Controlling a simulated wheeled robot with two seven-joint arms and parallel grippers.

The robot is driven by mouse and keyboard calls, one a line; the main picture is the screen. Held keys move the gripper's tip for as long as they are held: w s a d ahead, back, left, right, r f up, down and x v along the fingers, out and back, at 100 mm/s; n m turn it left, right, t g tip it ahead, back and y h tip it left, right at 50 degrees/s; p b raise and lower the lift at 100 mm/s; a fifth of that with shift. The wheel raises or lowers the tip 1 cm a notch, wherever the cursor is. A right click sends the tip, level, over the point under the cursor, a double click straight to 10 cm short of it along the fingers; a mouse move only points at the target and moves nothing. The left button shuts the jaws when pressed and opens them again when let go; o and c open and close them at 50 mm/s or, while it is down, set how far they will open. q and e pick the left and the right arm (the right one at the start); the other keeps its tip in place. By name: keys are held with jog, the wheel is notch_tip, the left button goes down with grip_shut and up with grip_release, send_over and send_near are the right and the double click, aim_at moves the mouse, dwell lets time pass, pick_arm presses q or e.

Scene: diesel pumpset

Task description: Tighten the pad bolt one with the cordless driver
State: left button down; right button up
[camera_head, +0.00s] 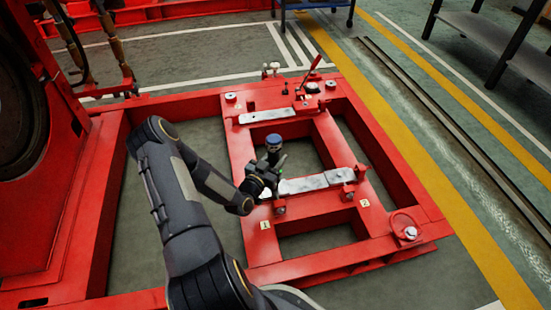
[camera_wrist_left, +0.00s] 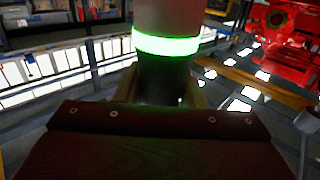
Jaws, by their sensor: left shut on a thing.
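My left gripper (camera_head: 268,174) is shut on the cordless driver (camera_head: 273,146), which stands roughly upright with its blue-capped end on top. In the left wrist view the driver (camera_wrist_left: 166,68) fills the upper middle and shows a glowing green ring. The gripper is over the left end of the near pale metal pad (camera_head: 318,183) on the red frame, close to the plate marked 1 (camera_head: 265,225). The gripper and forearm cover that end, so I cannot make out pad bolt one or whether the driver touches it. My right gripper is out of view.
The red base frame (camera_head: 340,231) has open bays with floor below. A second pale pad (camera_head: 267,116) lies farther back. A plate marked 2 (camera_head: 364,203) is to the right. A red-handled lever (camera_head: 311,72) rises at the back, and a dark bench (camera_head: 490,37) stands upper right.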

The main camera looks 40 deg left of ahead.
aim_at(271, 153)
pick_arm(q)
jog(key=shift+r+p, duration=1.6)
jog(key=shift+r, duration=1.1)
